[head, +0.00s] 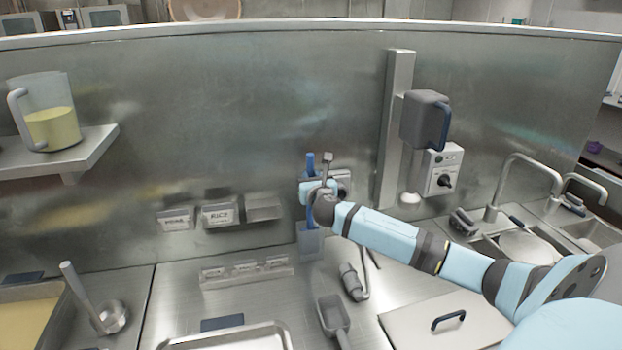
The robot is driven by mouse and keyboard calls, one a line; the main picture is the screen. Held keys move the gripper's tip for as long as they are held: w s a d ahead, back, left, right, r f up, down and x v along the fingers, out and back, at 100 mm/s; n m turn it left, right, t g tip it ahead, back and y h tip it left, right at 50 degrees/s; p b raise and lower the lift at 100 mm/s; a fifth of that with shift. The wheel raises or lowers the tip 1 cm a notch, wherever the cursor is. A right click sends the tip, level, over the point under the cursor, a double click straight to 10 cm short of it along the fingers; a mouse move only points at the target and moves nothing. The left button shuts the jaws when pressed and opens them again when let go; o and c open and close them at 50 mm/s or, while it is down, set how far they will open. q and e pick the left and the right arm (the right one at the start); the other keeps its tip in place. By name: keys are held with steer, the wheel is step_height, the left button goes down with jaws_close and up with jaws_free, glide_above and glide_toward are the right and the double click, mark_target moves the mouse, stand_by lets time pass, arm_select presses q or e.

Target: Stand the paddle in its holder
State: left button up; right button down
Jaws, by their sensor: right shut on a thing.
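The blue paddle (310,162) stands roughly upright near the back wall. My right gripper (318,191) is shut on it and hides its middle. Blue shows above and below the gripper. A grey-blue box, which looks like the holder (308,243), is directly below, low against the wall. The paddle's lower end meets the holder's top in the picture; I cannot tell whether it is inside. My left gripper is not in view.
Labelled bins (220,214) hang on the wall to the left. A jug of yellow liquid (52,125) stands on a shelf. A grey scoop (333,315) and a lidded hatch (445,325) are on the counter. A control box (444,170) and sink taps are at right.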

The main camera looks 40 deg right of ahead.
steer(key=shift+f, duration=0.15)
steer(key=shift+c, duration=2.1)
jaws_free()
steer(key=p+v, duration=0.3)
steer(key=v, duration=0.4)
steer(key=shift+s, duration=0.1)
